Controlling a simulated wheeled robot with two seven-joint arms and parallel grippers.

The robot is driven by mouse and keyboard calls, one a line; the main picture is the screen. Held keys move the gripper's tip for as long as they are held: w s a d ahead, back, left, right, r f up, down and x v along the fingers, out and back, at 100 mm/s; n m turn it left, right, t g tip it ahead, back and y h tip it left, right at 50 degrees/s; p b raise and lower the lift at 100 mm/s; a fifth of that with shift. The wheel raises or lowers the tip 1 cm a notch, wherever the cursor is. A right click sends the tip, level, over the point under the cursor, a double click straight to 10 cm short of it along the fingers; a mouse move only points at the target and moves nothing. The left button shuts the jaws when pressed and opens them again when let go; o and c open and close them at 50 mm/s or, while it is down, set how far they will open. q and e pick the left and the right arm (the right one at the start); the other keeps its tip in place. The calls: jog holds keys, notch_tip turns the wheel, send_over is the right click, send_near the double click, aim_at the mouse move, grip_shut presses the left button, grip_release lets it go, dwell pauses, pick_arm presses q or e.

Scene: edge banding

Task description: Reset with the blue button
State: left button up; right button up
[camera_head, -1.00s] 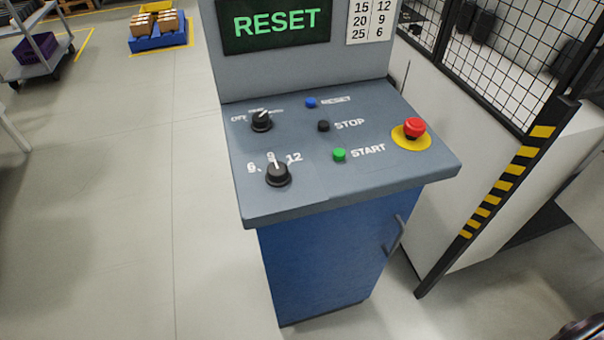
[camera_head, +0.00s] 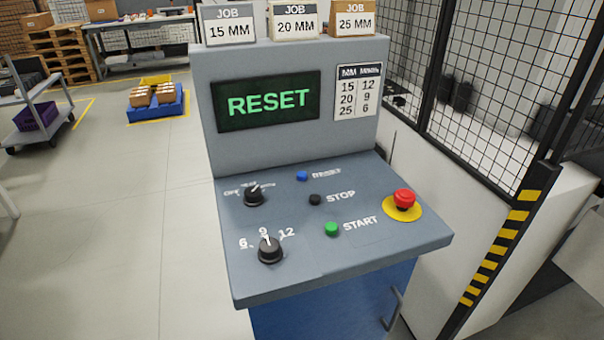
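The small blue button (camera_head: 302,176) sits at the top of the sloped grey control panel (camera_head: 350,255), beside a "RESET" label. The screen (camera_head: 268,101) above shows "RESET" in green letters. Below the blue button are a black STOP button (camera_head: 315,199) and a green START button (camera_head: 331,229). Two black knobs, the upper one (camera_head: 253,195) and the lower one (camera_head: 270,249), are on the left. A red mushroom button (camera_head: 404,198) on a yellow disc is on the right. Neither gripper is in view.
Three job boxes, 15 MM (camera_head: 229,25), 20 MM (camera_head: 295,21) and 25 MM (camera_head: 354,18), stand on top of the console. A mesh fence (camera_head: 480,80) and striped post (camera_head: 503,245) are on the right. Open floor (camera_head: 110,240) lies to the left.

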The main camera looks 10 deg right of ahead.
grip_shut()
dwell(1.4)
